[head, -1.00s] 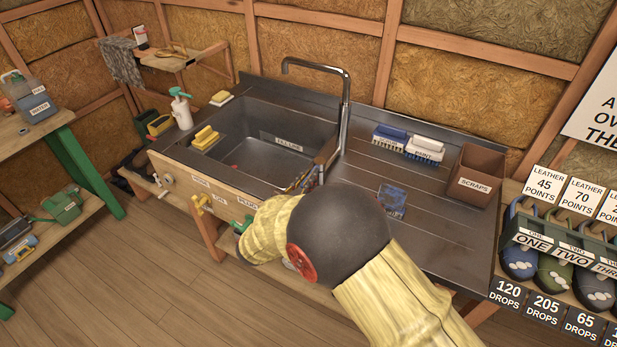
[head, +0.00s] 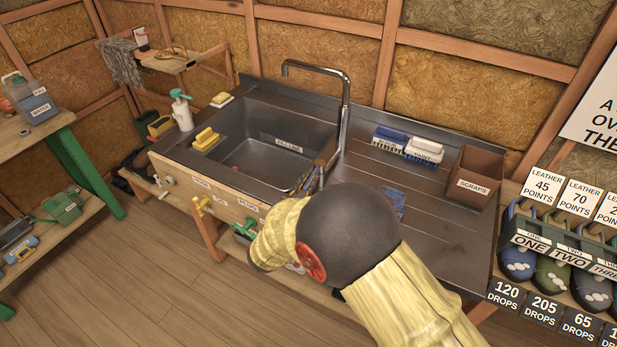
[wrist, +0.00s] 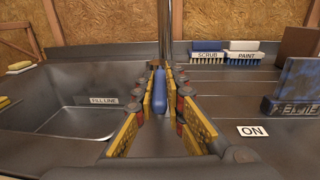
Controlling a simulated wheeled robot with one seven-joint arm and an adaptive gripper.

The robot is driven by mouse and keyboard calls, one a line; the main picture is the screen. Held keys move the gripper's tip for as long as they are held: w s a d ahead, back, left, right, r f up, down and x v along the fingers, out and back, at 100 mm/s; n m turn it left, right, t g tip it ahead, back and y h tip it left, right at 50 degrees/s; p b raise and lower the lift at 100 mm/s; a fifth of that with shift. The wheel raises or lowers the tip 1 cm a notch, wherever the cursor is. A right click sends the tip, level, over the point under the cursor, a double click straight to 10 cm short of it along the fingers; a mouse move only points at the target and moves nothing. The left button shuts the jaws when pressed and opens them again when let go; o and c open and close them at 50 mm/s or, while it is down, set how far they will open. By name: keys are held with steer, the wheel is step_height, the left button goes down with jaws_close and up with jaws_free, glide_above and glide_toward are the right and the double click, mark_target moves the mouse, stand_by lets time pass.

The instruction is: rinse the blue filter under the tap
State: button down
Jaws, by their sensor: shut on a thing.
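The blue filter (head: 392,202) stands on the metal drainboard right of the basin, partly behind my arm. It also shows in the wrist view as a mottled blue panel (wrist: 298,82) in a dark labelled holder at the right. The tap (head: 345,105) rises behind the sink; I see no water from its spout. My gripper (wrist: 165,92) is over the sink's front area, its yellow-padded fingers shut on a smooth blue bar (wrist: 160,88), apparently a handle. An ON label (wrist: 252,131) lies to its right. In the head view my arm hides most of the grip.
The basin (head: 262,160) lies left of my gripper. Scrub and paint brushes (head: 408,143) and a brown scraps bin (head: 474,176) stand on the drainboard. A yellow sponge (head: 206,138) and a spray bottle (head: 181,110) are at the left.

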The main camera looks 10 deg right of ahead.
steer(key=shift+s+d+n+t+y+p, duration=0.2)
steer(key=shift+d+n+t+y+p, duration=0.2)
steer(key=shift+n+t+y, duration=0.55)
steer(key=shift+g, duration=0.25)
steer(key=c, duration=1.9)
jaws_free()
steer(key=shift+o, duration=0.3)
steer(key=v, duration=1.2)
steer(key=shift+d, duration=0.15)
steer(key=shift+r, duration=0.1)
